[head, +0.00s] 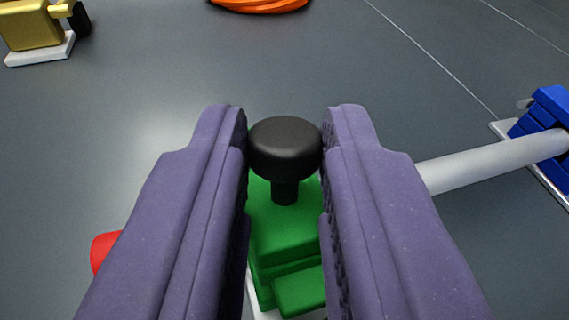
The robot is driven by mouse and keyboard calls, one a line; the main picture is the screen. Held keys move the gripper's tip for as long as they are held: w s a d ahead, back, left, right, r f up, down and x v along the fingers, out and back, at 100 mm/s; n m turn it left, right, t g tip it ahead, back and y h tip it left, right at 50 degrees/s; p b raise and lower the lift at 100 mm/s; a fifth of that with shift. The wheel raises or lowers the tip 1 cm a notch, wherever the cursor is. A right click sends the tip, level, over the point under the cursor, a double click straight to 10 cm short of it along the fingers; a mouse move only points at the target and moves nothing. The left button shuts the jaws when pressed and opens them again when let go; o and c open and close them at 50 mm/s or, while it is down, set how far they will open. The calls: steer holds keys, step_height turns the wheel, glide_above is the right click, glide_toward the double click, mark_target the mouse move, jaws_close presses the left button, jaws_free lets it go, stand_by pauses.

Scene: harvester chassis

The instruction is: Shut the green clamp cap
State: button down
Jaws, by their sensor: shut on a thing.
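The green clamp cap (283,235) is in the lower middle of the head view, with a black knob (285,148) standing upright on a short stem on top of it. My gripper (286,135) has its two purple fingers on either side of the knob, shut on it. The fingers hide the left and right sides of the green clamp. Whether the cap lies fully down on its base cannot be told from this view.
A grey rod (490,162) runs right from behind my right finger to a blue clamp (545,125). A red part (104,250) shows at lower left. A gold block (32,27) on a white base stands at upper left, and an orange object (260,5) at the top. Grey floor between is clear.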

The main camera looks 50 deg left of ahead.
steer(key=c, duration=0.9)
jaws_free()
steer(key=shift+f, duration=0.1)
steer(key=shift+c, duration=0.2)
steer(key=p+v, duration=0.1)
steer(key=v, duration=0.6)
steer(key=shift+s+d+p, duration=0.2)
steer(key=shift+d+p, duration=0.1)
steer(key=shift+p, duration=0.1)
